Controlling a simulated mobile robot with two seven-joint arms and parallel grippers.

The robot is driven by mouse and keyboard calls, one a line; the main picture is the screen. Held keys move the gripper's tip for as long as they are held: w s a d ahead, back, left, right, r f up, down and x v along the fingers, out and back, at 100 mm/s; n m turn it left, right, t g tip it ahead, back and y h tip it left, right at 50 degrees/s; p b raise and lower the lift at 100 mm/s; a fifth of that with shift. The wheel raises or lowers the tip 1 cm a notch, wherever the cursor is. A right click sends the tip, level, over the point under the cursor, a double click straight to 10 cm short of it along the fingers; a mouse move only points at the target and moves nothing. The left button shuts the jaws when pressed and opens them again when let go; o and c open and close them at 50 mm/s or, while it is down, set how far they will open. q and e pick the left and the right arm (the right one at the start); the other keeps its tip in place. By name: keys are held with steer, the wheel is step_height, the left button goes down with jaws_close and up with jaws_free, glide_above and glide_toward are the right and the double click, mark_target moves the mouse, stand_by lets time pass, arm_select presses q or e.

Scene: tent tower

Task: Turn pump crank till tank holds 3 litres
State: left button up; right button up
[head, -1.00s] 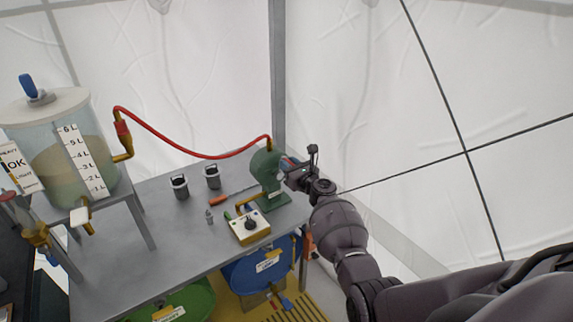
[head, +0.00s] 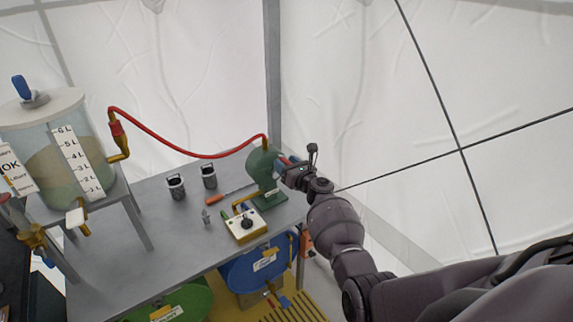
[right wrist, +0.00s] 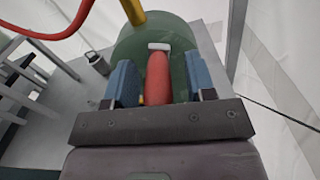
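The green pump (head: 262,168) stands at the right end of the grey table. Its red crank handle (right wrist: 158,82) shows in the right wrist view. My right gripper (head: 287,164) is at the pump's right side, its blue fingers (right wrist: 160,85) on either side of the handle with a gap at each side, open around it. The clear tank (head: 45,120) at the left has a white litre scale (head: 77,162) and holds murky tan liquid. The liquid's exact level against the scale is hard to read. My left gripper is not in view.
A red hose (head: 185,153) links pump and tank. Two dark cups (head: 176,188), a screwdriver (head: 217,201) and a white box with a black knob (head: 246,223) are on the table (head: 150,265). A blue drum (head: 255,272) and a green drum (head: 180,305) stand below.

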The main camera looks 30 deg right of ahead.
steer(key=shift+s, duration=0.1)
steer(key=s+p, duration=0.2)
steer(key=s, duration=0.8)
steer(key=shift+s+d, duration=0.3)
steer(key=shift+d, duration=0.1)
